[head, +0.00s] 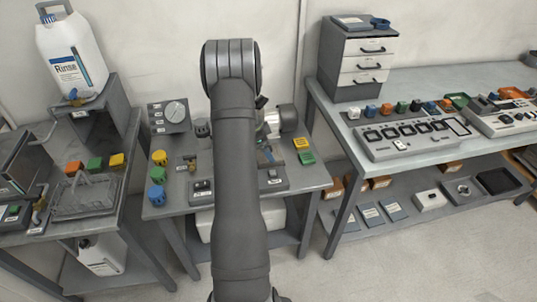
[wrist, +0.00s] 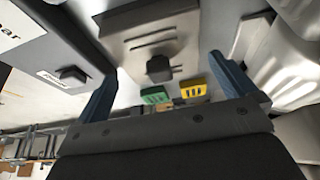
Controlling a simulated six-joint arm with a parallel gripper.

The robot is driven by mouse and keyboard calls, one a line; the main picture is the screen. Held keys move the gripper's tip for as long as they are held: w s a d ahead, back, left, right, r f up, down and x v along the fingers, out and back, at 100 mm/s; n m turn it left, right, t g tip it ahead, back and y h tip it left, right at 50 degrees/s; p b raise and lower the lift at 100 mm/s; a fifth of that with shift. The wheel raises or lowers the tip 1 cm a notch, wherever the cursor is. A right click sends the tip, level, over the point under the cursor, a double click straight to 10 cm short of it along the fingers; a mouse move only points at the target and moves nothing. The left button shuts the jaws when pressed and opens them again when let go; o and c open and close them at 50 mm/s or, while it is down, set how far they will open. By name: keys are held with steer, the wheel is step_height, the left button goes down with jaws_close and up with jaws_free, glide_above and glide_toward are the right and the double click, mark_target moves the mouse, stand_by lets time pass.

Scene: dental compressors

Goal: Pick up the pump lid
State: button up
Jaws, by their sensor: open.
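In the wrist view, my gripper (wrist: 162,70) is open, with its two blue fingers wide apart. Between and beyond them is a flat grey plate with a raised strip and a small dark knob (wrist: 158,68). I cannot tell whether this plate is the pump lid. Nothing shows held between the fingers. A silvery rounded metal body (wrist: 290,60), which may be part of the pump, fills the right side. In the head view a silver cylinder (head: 289,119) shows right of my arm on the middle table. My arm hides the gripper and the table's centre there.
Green (head: 306,157) and yellow (head: 301,143) blocks lie at the middle table's right. A grey dial box (head: 169,116) and several coloured cylinders stand at its left. A Rinse jug (head: 70,60) stands at left; a long bench (head: 400,90) with a drawer unit is at right.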

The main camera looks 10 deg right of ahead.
steer(key=shift+x, duration=1)
steer(key=shift+r, duration=0.1)
steer(key=c, duration=0.9)
